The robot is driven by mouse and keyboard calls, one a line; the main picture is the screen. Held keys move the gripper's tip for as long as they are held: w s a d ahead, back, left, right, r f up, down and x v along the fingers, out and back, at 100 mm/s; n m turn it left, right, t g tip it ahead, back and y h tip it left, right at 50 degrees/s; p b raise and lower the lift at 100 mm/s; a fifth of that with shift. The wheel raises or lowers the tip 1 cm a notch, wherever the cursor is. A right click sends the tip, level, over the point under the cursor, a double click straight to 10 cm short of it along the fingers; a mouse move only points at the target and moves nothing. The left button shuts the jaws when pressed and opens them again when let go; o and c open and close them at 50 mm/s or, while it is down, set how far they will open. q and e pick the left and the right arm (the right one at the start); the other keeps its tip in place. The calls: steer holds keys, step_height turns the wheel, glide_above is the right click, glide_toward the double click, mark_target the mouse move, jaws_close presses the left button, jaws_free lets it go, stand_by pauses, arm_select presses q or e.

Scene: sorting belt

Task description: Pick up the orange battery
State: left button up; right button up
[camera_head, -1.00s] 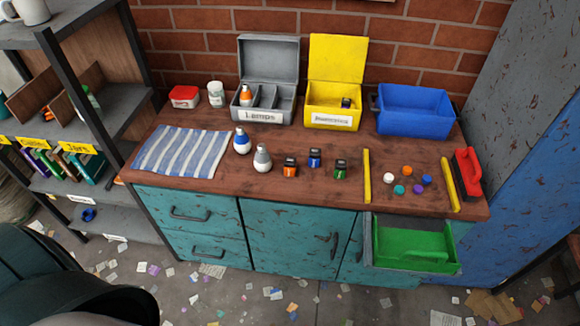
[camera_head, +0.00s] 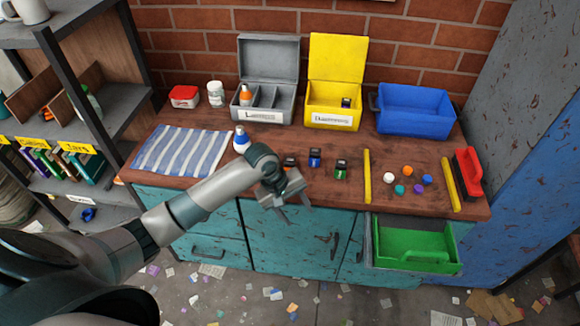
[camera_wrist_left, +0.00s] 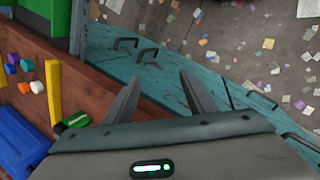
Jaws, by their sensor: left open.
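The orange battery (camera_head: 290,161) stands on the wooden bench top, left of a blue battery (camera_head: 315,158) and a green battery (camera_head: 341,169). In the head view only its dark upper part shows; my left gripper hides the rest. My left gripper (camera_head: 296,210) is open and empty, in front of the battery, with its fingers pointing down past the bench's front edge. In the left wrist view the open fingers (camera_wrist_left: 160,80) show against the teal cabinet front. The green battery also shows there (camera_wrist_left: 77,119); the orange one does not. My right gripper is not in view.
Grey (camera_head: 268,60), yellow (camera_head: 337,65) and blue (camera_head: 416,110) boxes stand at the back. A green drawer (camera_head: 415,245) juts out at front right.

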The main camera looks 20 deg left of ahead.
arm_select(q)
step_height(320, 180, up, 6)
steer(key=w+a+f+n, duration=0.1)
steer(key=w+n, duration=0.1)
steer(key=n, duration=1)
glide_toward(290, 158)
steer(key=w+a+v, duration=0.1)
steer(key=v, duration=0.4)
steer(key=shift+s+d+r+g, duration=0.15)
steer(key=shift+g, duration=0.15)
steer(key=shift+h, duration=0.3)
steer(key=p+x, duration=0.3)
steer(key=x, duration=0.9)
steer(key=shift+f, duration=0.2)
